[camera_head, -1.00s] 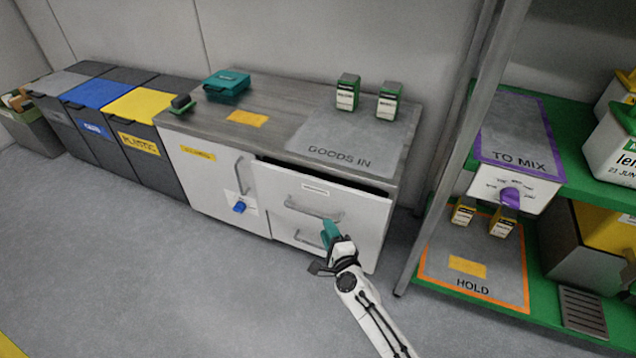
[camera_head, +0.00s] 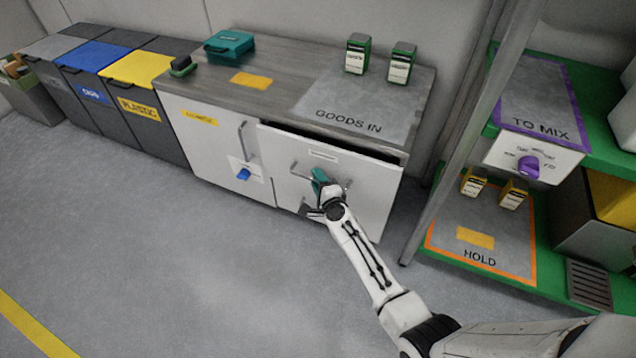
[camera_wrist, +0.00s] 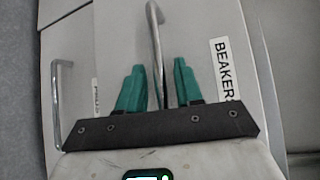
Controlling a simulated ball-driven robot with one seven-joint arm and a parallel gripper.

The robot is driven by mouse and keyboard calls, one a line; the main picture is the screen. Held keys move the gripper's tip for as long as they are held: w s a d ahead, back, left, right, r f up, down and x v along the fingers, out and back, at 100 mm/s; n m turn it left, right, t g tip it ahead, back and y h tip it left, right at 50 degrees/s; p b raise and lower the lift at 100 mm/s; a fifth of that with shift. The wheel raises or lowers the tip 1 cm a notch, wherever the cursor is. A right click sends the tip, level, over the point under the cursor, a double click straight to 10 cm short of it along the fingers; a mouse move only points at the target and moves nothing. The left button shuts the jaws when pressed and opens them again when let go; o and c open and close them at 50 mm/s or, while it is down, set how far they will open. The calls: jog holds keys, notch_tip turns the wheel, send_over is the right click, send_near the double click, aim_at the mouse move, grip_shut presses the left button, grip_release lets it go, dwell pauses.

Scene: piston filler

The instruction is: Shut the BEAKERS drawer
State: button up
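The BEAKERS drawer (camera_head: 375,185) is the top white front on the right of the cabinet. It stands partly out, with a dark gap along its top edge. Its BEAKERS label (camera_wrist: 224,70) reads clearly in the wrist view. Its metal bar handle (camera_wrist: 155,35) runs down between the two teal fingers of my gripper (camera_wrist: 158,85). The fingers are apart, one on each side of the bar, and I cannot tell whether either touches it. In the head view my gripper (camera_head: 322,190) is at the drawer front and hides part of the handle.
A lower drawer's handle (camera_wrist: 60,100) shows beside it in the wrist view. A shelf post (camera_head: 455,150) stands close on the right. The floor in front is clear.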

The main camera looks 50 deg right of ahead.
jog(key=shift+c, duration=0.4)
grip_shut()
